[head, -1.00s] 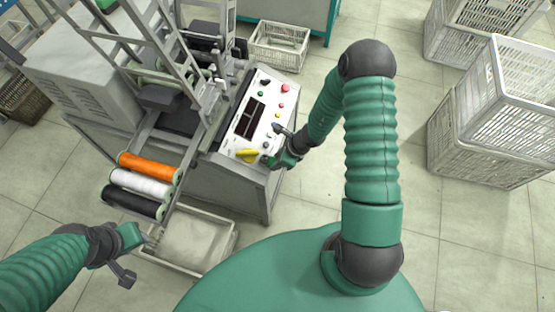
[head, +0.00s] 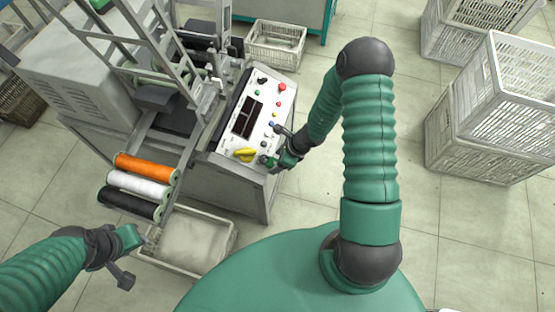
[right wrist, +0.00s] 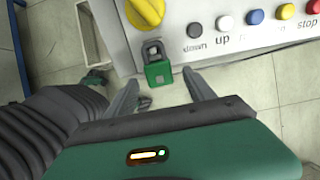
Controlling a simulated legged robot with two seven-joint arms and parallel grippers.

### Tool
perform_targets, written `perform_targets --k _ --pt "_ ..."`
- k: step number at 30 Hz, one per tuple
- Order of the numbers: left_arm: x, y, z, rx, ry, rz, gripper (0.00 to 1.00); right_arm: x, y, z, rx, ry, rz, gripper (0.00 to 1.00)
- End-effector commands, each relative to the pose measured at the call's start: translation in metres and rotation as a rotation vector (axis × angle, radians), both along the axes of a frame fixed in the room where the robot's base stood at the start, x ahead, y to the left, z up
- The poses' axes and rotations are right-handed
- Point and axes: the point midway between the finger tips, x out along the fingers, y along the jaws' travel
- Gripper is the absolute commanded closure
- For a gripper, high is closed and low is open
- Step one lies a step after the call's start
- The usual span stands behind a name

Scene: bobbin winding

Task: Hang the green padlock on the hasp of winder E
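The green padlock (right wrist: 158,74) shows in the right wrist view at the front edge of the winder's white control panel (right wrist: 178,22). Its grey shackle (right wrist: 153,48) is upright at the hasp, just below the yellow knob (right wrist: 146,10); the hasp itself is hard to make out. My right gripper (right wrist: 160,78) is open, with one finger on each side of the padlock and a gap to both. In the head view the right gripper (head: 270,145) is at the panel's near right corner. My left gripper (head: 138,245) is low at the left, away from the panel; its fingers are unclear.
Orange, white and black thread bobbins (head: 140,188) sit on the winder's left arm. A pale bin (head: 195,243) stands on the floor below them. The yellow knob and several buttons are close to my right gripper. White crates (head: 500,110) stand at the right, with clear floor between.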

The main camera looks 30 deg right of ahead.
Motion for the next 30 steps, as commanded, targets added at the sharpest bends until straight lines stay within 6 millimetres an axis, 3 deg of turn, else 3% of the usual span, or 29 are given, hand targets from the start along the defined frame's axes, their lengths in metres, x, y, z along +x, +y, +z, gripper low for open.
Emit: perform_targets --k 8,21,25,30 --pt "0.000 0.000 0.005 0.000 0.000 0.000 0.64 -0.002 -0.002 0.010 0.000 -0.002 0.000 0.37" --pt "0.000 0.000 0.057 0.000 0.000 0.000 0.64 -0.039 -0.036 0.121 -0.003 -0.002 0.001 0.37" --pt "0.000 0.000 0.066 0.000 0.000 0.000 0.64 -0.047 -0.043 0.142 -0.001 -0.001 0.000 0.37" --pt "0.000 0.000 0.068 0.000 0.000 0.000 0.64 -0.052 -0.047 0.152 0.001 0.001 0.000 0.37"
